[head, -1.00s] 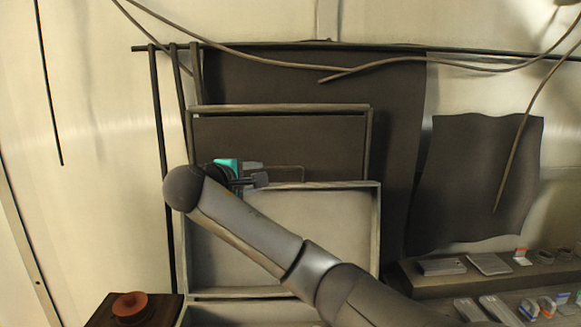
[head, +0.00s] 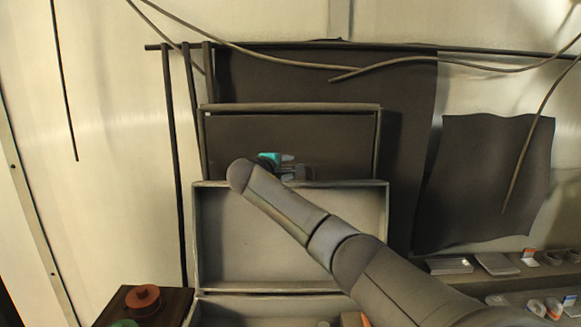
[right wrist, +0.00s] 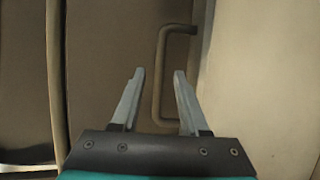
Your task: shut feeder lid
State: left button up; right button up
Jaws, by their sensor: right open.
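The feeder lid (head: 290,232) is a pale grey shallow panel that stands upright, its inside facing me in the head view. The feeder box (head: 248,309) is open below it, cut off by the lower picture edge. A thin bent handle (right wrist: 161,85) stands out from the edge of a pale panel in the right wrist view. My right gripper (head: 294,167) is at the lid's top edge, partly behind my arm. Its open fingers (right wrist: 158,76) show on either side of the handle's long bar; contact cannot be told. My left gripper is out of view.
A dark framed panel (head: 340,145) rises behind the lid. A wooden block with a red round knob (head: 143,297) stands at the lower left. Shelves at the right hold several small items (head: 497,263). Cables (head: 395,62) hang across the top.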

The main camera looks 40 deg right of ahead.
jog(key=shift+x, duration=1)
grip_shut()
dwell(0.9)
